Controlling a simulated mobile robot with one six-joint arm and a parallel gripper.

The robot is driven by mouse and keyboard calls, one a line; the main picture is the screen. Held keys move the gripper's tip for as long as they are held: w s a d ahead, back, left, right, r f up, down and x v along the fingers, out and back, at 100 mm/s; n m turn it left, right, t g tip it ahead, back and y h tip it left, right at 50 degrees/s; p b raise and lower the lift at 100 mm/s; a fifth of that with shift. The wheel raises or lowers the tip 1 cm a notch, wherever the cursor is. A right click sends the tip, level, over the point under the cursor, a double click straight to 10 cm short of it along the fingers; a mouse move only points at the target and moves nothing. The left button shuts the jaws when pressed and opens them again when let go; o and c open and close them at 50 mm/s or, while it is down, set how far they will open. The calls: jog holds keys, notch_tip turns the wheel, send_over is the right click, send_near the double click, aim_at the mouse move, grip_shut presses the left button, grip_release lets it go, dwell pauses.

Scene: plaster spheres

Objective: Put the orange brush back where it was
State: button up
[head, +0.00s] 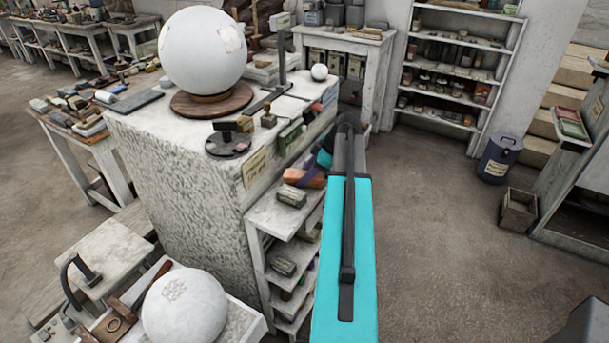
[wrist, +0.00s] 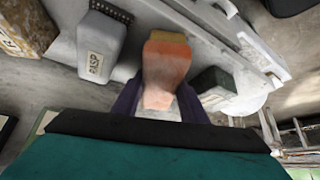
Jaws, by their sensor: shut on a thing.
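The orange brush (head: 298,177) is at the side of the large plaster-topped block, over the top board of the small white shelf unit (head: 268,215). In the wrist view the orange brush (wrist: 165,72) points away from me, with a paler end. My gripper (head: 312,174) is shut on it; in the wrist view the gripper's purple fingers (wrist: 160,103) stand on both sides of its near end. I cannot tell whether the brush touches the board. My teal arm hides part of the shelf unit's right side.
A dark green box (head: 291,196) lies on the board close to the brush. A large white sphere (head: 202,50) stands on the block; another (head: 185,308) is lower left.

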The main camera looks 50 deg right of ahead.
jog(key=o, duration=1.1)
jog(key=shift+d, duration=0.1)
jog(key=shift+b+v, duration=2.15)
jog(key=shift+v, duration=3.85)
